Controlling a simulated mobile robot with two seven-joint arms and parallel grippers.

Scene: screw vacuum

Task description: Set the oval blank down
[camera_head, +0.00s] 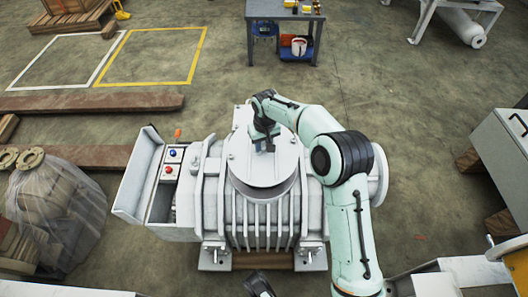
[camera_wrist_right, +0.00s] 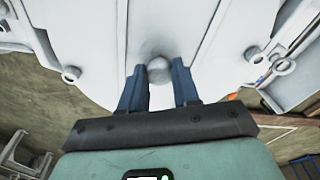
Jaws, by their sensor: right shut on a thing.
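The oval blank (camera_head: 258,168) is a pale grey plate over the round opening on top of the pump (camera_head: 262,212). It looks level with the rim; whether it touches all round cannot be told. My right gripper (camera_head: 266,148) points down at the blank's middle. In the right wrist view the blank (camera_wrist_right: 225,30) fills the upper part, and my right gripper (camera_wrist_right: 159,85) is shut on its round grey knob (camera_wrist_right: 159,70), one blue finger on each side. A dark part of my left gripper (camera_head: 258,285) seems to show at the bottom edge; its fingers are unclear.
An open control box (camera_head: 165,180) with buttons stands left of the opening. Wooden beams (camera_head: 90,103) lie on the floor at left, and a wrapped bundle (camera_head: 55,215) stands there. A grey table (camera_head: 285,12) is at the back. A white cabinet (camera_head: 500,150) stands at right.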

